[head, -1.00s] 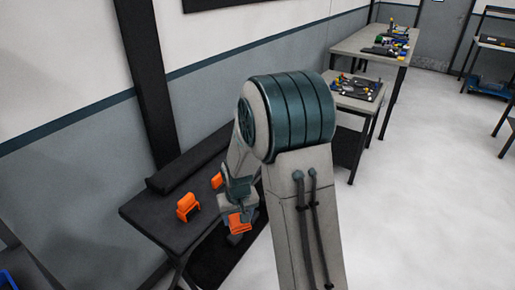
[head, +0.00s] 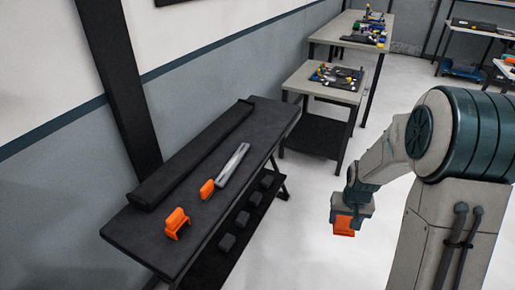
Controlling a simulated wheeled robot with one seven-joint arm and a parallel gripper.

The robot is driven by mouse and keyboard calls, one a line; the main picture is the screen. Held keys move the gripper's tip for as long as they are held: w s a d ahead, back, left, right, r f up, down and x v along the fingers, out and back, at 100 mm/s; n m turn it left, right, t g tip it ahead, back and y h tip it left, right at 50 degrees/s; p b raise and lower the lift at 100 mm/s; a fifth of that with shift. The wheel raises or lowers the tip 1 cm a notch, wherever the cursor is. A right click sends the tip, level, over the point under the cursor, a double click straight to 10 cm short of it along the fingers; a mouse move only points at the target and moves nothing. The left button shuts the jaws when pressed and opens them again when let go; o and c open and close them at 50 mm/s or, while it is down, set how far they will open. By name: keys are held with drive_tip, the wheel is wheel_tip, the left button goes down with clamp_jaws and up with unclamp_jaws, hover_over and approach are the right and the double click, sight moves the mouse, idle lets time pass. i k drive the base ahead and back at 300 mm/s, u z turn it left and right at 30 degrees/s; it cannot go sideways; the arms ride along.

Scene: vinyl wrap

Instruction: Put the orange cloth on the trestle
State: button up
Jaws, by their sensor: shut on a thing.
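My gripper (head: 347,215) is in the head view, right of the middle, above open floor. It is shut on the orange cloth (head: 344,226), which shows below it; the fingertips are mostly hidden. The trestle (head: 262,128) is a dark-topped table along the wall, to the left of my gripper and apart from it. On its top lie a long black roll (head: 195,153), an orange stand-like piece (head: 177,222), a small orange block (head: 207,189) and a pale grey bar (head: 232,164).
Several dark blocks (head: 243,219) sit on the trestle's lower shelf. A small table (head: 318,85) with parts stands beyond the trestle's far end, and a longer table (head: 335,30) stands behind it. White floor (head: 300,240) is clear between the trestle and my arm.

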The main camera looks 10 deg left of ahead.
sight(282, 108)
drive_tip(key=z, duration=0.05)
drive_tip(key=i, duration=3.25)
drive_tip(key=u, duration=1.35)
